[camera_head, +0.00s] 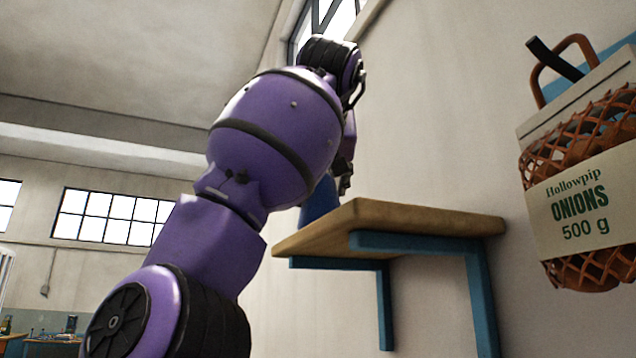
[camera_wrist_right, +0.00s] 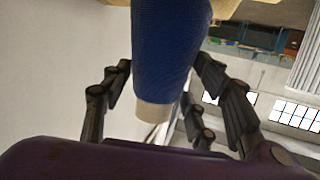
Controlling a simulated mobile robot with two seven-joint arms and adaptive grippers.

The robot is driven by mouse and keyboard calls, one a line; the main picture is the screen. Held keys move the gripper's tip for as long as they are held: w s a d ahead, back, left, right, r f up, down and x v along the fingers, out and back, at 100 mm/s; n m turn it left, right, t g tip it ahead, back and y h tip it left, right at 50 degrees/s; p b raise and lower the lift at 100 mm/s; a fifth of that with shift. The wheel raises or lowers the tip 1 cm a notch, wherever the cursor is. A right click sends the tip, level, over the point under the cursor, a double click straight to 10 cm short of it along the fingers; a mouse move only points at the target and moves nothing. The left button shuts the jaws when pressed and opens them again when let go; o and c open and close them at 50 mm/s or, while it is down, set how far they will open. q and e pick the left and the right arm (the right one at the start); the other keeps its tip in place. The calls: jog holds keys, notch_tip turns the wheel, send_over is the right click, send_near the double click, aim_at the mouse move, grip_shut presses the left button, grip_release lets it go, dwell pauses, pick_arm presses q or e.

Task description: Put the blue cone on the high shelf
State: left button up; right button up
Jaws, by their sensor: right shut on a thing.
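The blue cone (camera_head: 320,200) shows in the head view as a small part beside the left end of the wooden high shelf (camera_head: 430,220); my arm hides the rest. In the right wrist view the blue cone (camera_wrist_right: 168,45) stands large between the fingers, its pale narrow end toward my palm. My right gripper (camera_head: 345,178) is shut on the cone at the shelf's left end, mostly hidden by my purple arm. The fingers of the right gripper (camera_wrist_right: 163,75) lie on both sides of the cone. Whether the cone touches the shelf I cannot tell. My left gripper is out of view.
The shelf has blue brackets (camera_head: 480,300) against the pale wall. An orange net sack labelled onions (camera_head: 580,190) hangs on the right. The visible right part of the shelf top looks bare. A window (camera_head: 325,20) is above.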

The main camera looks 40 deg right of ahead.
jog(key=shift+f, duration=0.35)
dwell(0.3)
jog(key=o, duration=1.4)
jog(key=shift+c, duration=0.2)
jog(key=shift+f, duration=0.1)
jog(key=v, duration=1.2)
